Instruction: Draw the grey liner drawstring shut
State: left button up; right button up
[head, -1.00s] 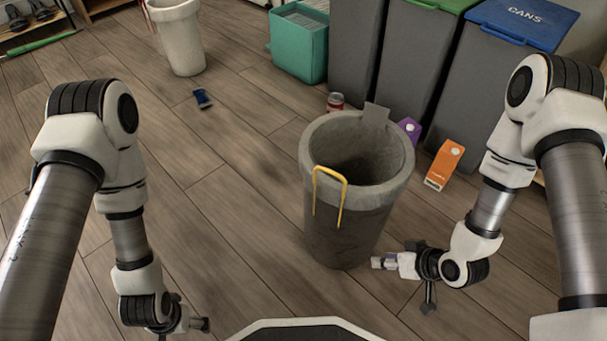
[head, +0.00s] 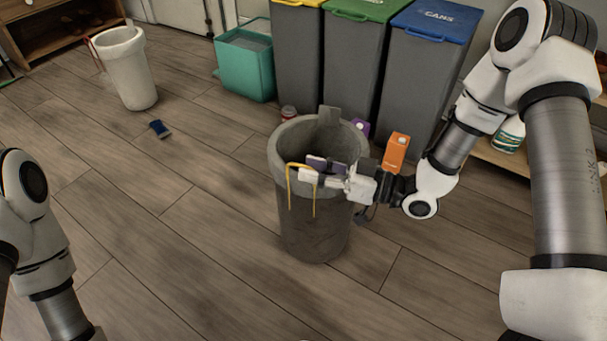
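A round grey bin (head: 312,238) stands on the floor, with a grey liner (head: 285,150) around its rim. A yellow drawstring loop (head: 289,190) hangs over the near side of the rim. My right gripper (head: 312,169) reaches in from the right at the near rim. Its two fingers are apart, with the tips at the top of the yellow loop. One finger overlaps the loop in the picture; I cannot tell whether it touches. The bin's inside is partly hidden by the gripper. My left gripper is out of view; only part of that arm shows at the lower left.
An orange carton (head: 396,150), a purple item (head: 361,127) and a can (head: 289,113) stand behind the bin. Tall sorting bins (head: 420,80) and a teal box (head: 245,68) line the back. A white bin (head: 130,75) and a small blue item (head: 160,129) are left.

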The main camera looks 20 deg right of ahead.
jog(key=shift+x, duration=1.15)
grip_shut()
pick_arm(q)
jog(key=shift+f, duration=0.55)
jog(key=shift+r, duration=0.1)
pick_arm(e)
jog(key=shift+r, duration=0.15)
